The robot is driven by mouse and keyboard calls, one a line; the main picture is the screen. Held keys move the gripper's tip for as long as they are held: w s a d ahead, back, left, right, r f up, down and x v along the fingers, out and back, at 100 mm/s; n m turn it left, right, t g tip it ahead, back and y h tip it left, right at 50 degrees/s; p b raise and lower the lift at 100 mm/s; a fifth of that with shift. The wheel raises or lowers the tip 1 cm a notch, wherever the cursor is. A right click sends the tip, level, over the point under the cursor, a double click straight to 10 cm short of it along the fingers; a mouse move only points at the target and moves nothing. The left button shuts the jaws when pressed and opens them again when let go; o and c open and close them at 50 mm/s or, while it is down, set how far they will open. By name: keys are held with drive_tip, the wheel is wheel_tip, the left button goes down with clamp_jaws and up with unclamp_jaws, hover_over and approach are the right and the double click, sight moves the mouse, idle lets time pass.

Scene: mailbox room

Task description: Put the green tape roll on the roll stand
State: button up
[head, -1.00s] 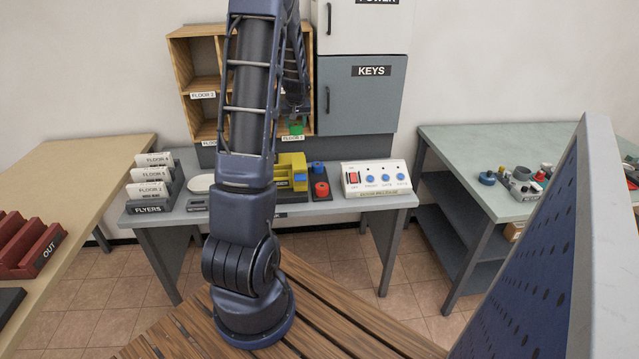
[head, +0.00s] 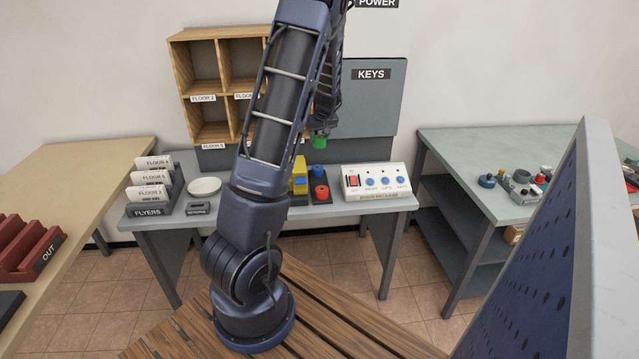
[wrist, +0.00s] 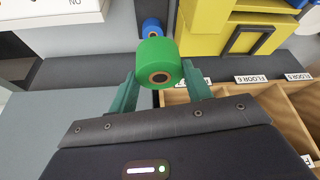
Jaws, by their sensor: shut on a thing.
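The green tape roll (head: 319,142) is in my gripper, high above the back of the grey desk; it shows large in the wrist view (wrist: 159,60). My gripper (wrist: 160,85) is shut on it, with a teal finger at each side. In the head view my gripper (head: 320,132) is partly dark against the cabinet. The roll stand seems to be the dark base (head: 324,201) on the desk, bearing a blue roll (head: 318,170) at the back and a red roll (head: 321,191) in front. The blue roll also shows beyond the green one in the wrist view (wrist: 152,28).
A yellow device (head: 299,178), half hidden by my arm, stands left of the stand. A white control box (head: 376,181) is to its right. Wooden pigeonholes (head: 208,75) and the grey KEYS cabinet (head: 372,110) rise behind. A white dish (head: 204,187) sits at left.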

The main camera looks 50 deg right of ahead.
wheel_tip(320, 180, down, 19)
drive_tip(key=shift+f, duration=0.2)
idle(0.4)
drive_tip(key=o, duration=1)
drive_tip(key=shift+f, duration=0.1)
drive_tip(key=v, duration=1.2)
drive_tip(key=shift+w, duration=0.1)
drive_tip(key=shift+w+a+r, duration=0.1)
drive_tip(key=shift+r, duration=0.15)
